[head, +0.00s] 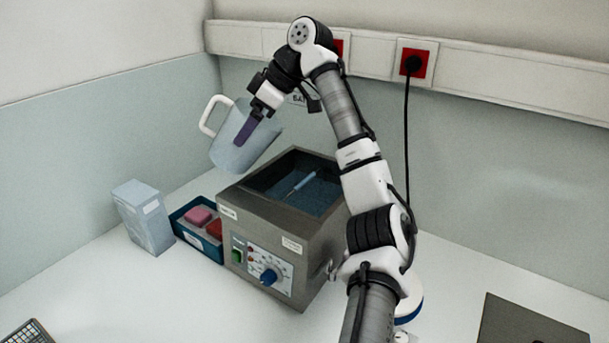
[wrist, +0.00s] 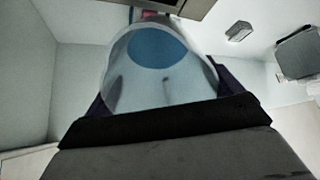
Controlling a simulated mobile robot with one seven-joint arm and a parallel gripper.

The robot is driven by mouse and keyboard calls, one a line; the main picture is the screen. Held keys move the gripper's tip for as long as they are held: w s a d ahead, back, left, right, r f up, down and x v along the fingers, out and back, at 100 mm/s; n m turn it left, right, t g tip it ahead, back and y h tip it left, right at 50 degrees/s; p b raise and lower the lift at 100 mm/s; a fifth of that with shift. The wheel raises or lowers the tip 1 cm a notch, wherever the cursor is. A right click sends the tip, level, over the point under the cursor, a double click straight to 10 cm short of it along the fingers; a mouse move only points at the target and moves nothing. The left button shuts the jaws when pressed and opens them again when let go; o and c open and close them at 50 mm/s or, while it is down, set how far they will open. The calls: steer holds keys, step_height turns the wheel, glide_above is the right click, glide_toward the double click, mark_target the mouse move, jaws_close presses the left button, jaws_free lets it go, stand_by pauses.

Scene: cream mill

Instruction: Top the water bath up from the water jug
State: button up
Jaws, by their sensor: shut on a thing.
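The water jug (head: 226,139) is pale and translucent with a white handle (head: 209,114). It is tilted in the air, up and left of the water bath, its mouth toward the right. My gripper (head: 246,132) is shut on the jug's wall on the side facing the bath. In the wrist view the jug (wrist: 124,88) fills the middle, with a round blue patch inside it. The water bath (head: 240,221) is a grey box with an open top, a dial and a green switch. Blue water and a thin pale-blue stick-like thing (head: 301,184) show in its well. No stream of water is visible.
A blue tray (head: 206,249) with pink and red blocks stands left of the bath, next to a pale blue carton (head: 144,217). A black cord (head: 407,140) hangs from a red wall socket. A dark flat plate (head: 530,325) lies at lower right.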

steer(key=h, duration=0.1)
steer(key=r+h, duration=0.1)
steer(key=h, duration=0.1)
steer(key=a+h, duration=0.1)
steer(key=shift+r+h, duration=0.3)
steer(key=shift+r, duration=0.1)
steer(key=shift+a+r+g+h, duration=0.3)
steer(key=shift+r+h, duration=0.05)
steer(key=shift+h, duration=0.75)
